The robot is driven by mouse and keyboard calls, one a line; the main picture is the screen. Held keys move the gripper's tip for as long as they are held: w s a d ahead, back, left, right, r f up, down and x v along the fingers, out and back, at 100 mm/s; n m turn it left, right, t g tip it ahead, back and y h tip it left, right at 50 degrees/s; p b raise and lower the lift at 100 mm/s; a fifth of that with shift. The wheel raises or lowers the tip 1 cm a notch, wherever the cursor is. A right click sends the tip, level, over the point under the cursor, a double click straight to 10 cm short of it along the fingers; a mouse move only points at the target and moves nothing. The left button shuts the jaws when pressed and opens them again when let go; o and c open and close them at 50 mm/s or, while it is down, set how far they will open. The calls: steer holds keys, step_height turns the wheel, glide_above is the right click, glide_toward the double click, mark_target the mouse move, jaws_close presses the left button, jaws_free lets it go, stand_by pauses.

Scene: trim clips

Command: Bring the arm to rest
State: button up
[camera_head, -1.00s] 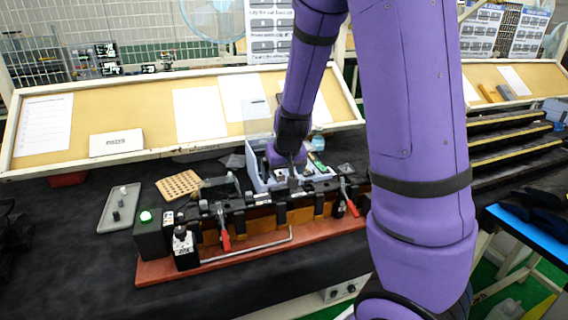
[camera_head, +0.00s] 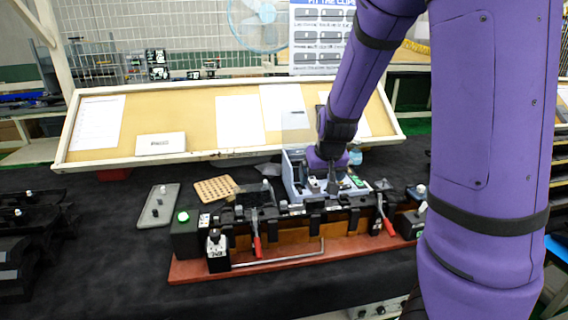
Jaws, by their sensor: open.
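My gripper (camera_head: 331,186) hangs at the end of my purple arm, over the front of a grey bin (camera_head: 296,178) behind the clip fixture. The jaws are open, though the fingertips are small and dark in this view. I cannot tell whether they touch anything. The fixture (camera_head: 285,232) is a long black rail with brown blocks on a red-brown base, with red-handled clamps (camera_head: 257,245) and a green lit button (camera_head: 183,216) at its left end. My arm's near links cover the right side of the view.
A tilted pinboard (camera_head: 200,150) with papers stands behind. Black parts (camera_head: 25,245) sit at the far left. The dark table's front left is clear.

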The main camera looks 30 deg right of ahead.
steer(key=s+a+r+n, duration=0.1)
steer(key=s+a+r, duration=0.2)
steer(key=s+r, duration=0.3)
steer(key=s+a+r+n, duration=0.1)
steer(key=s+a+r, duration=0.2)
steer(key=s+r, duration=0.3)
steer(key=s+a+r+n+y, duration=0.1)
steer(key=s+a+r, duration=0.2)
steer(key=s+r, duration=0.3)
steer(key=s, duration=0.5)
steer(key=shift+a+t, duration=0.4)
